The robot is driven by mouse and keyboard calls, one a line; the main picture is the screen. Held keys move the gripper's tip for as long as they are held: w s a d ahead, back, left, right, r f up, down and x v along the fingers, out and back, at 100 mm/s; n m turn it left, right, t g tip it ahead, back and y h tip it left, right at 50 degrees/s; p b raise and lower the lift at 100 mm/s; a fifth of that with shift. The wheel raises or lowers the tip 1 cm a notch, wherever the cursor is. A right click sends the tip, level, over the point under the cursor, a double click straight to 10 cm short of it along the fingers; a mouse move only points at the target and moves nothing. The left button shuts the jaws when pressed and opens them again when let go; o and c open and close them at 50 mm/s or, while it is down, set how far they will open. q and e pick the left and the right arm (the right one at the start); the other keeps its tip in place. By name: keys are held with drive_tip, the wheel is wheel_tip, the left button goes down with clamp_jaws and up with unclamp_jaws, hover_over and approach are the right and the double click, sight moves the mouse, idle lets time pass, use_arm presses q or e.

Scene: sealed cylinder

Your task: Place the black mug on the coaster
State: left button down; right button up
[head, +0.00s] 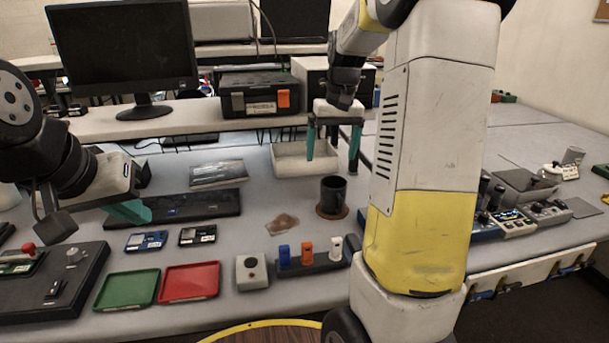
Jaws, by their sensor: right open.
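The black mug (333,190) stands upright right of the middle of the table. A brown round coaster (331,214) shows around its base, and the mug appears to rest on it. My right gripper (333,150) is open and empty, with its teal fingers spread and pointing down. In the picture it is above the mug and appears apart from it. My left gripper (128,211) is at the left, over the table near a dark keyboard-like bar, well away from the mug. Its fingers overlap, so their opening is unclear.
A white bin (303,160) is behind the mug. A block with blue, orange and white pegs (308,258) is in front of it. A brown translucent piece (282,224) lies to its left. Red (190,282) and green (127,290) trays lie at the front left.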

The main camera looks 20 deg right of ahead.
drive_tip(key=s+a+r+t, duration=0.1)
drive_tip(key=s+a, duration=0.2)
drive_tip(key=s, duration=0.4)
drive_tip(key=s+a+r+t+y, duration=0.1)
drive_tip(key=s+a, duration=0.3)
drive_tip(key=s, duration=0.4)
drive_tip(key=s+a+r+n+t, duration=0.1)
drive_tip(key=s+a+r+t, duration=0.1)
drive_tip(key=s, duration=0.5)
drive_tip(key=shift+s+a+r+t+y, duration=0.15)
drive_tip(key=shift+a+r+t+y, duration=0.25)
drive_tip(key=shift+a, duration=0.85)
